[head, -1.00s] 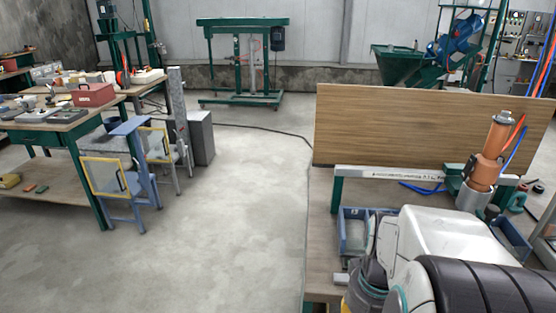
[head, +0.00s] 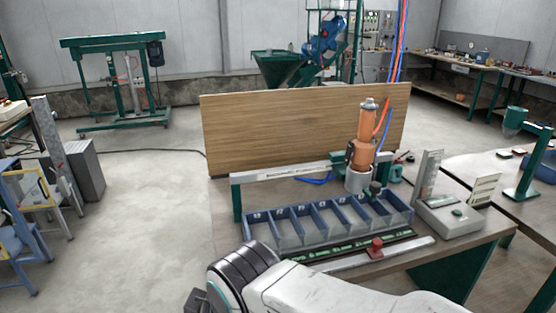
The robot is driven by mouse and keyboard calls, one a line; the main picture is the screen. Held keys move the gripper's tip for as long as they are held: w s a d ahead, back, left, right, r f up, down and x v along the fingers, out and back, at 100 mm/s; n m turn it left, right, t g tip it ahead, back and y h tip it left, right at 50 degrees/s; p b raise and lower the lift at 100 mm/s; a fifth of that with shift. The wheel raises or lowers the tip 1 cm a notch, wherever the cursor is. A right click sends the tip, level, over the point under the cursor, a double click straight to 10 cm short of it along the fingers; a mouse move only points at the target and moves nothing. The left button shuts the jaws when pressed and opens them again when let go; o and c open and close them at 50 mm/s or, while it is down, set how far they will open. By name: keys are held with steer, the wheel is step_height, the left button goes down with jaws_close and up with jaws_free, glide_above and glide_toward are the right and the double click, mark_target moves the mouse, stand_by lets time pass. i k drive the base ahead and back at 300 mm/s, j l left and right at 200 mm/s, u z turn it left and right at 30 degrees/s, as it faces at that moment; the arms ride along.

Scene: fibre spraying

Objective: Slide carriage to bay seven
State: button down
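The carriage with an orange cylinder (head: 366,135) and a pale grey lower cup (head: 359,180) stands upright toward the right end of a light rail (head: 285,172). A dark green knob (head: 375,188) sits at its lower right, above the tray. The blue tray (head: 300,246) lies in front of the rail, split into several bays with small number labels, too small to read surely. The carriage is behind the right-hand bays; I cannot tell which bay it lines up with. My arm crosses the bottom of the picture, apart from the carriage. My gripper's fingers do not show.
A red knob (head: 375,248) sits on a metal strip (head: 385,254) before the tray. A grey box (head: 449,214) stands at the right. A wooden panel (head: 290,130) rises behind the rail. Open floor (head: 130,220) lies left.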

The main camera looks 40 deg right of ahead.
mark_target(358, 183)
steer(key=z, duration=1.4)
steer(key=l+z, duration=0.2)
steer(key=z, duration=0.15)
steer(key=l+z, duration=0.15)
steer(key=z, duration=0.2)
steer(key=i+l+z, duration=0.15)
steer(key=z, duration=0.2)
